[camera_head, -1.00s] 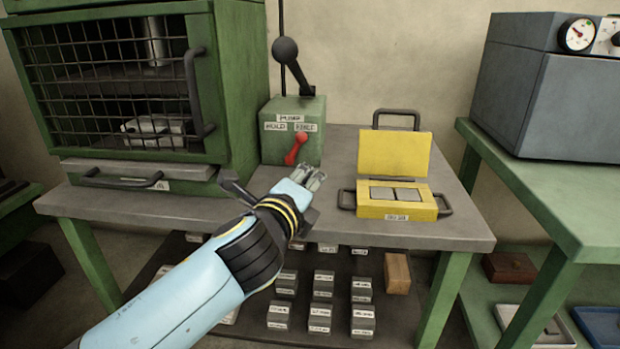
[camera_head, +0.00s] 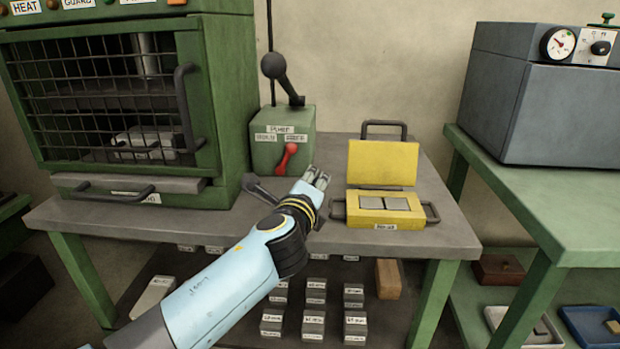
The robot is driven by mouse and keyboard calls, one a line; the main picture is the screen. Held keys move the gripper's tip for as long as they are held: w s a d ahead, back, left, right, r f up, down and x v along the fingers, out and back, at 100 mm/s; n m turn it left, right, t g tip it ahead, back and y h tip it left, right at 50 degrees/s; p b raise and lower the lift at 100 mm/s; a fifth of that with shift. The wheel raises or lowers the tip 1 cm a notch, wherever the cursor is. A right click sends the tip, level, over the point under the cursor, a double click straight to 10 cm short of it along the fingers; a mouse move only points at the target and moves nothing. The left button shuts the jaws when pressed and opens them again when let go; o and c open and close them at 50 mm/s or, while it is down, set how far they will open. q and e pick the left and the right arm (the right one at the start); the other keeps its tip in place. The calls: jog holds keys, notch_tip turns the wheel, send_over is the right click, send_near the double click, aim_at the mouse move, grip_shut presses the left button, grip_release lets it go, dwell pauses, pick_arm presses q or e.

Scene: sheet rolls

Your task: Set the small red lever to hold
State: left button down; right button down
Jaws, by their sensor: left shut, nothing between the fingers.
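The small red lever (camera_head: 287,157) is on the front of a green pump box (camera_head: 268,155) at the back of the table. It leans up and to the right, its knob under the right-hand label. Two labels sit above it, below a pump label; the left one seems to read hold, and the right one is too blurred to read. My left gripper (camera_head: 321,176) is shut and empty, just right of and a little below the lever, with a visible gap in the picture. The depth between them is hard to tell. My right gripper is not in view.
A tall black-knobbed handle (camera_head: 275,67) rises from the pump box. A green caged press (camera_head: 216,100) stands at left. An open yellow case (camera_head: 382,165) sits right of my gripper on the grey table (camera_head: 440,232). Several labelled blocks lie below.

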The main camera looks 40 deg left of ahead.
aim_at(305, 149)
pick_arm(q)
jog(key=b+x, duration=0.1)
jog(key=x, duration=0.6)
jog(key=shift+w+f, duration=0.1)
jog(key=shift+w, duration=0.15)
jog(key=shift+s+a+r+p, duration=0.95)
jog(key=shift+s+a, duration=0.1)
jog(key=shift+a, duration=0.1)
jog(key=shift+s+a, duration=0.15)
jog(key=shift+a, duration=0.05)
jog(key=shift+s+a+r+p, duration=0.3)
jog(key=shift+a+r+p, duration=0.2)
jog(key=shift+r+p, duration=0.35)
jog(key=shift+f, duration=0.1)
jog(key=shift+f+b, duration=0.15)
jog(key=shift+b, duration=0.15)
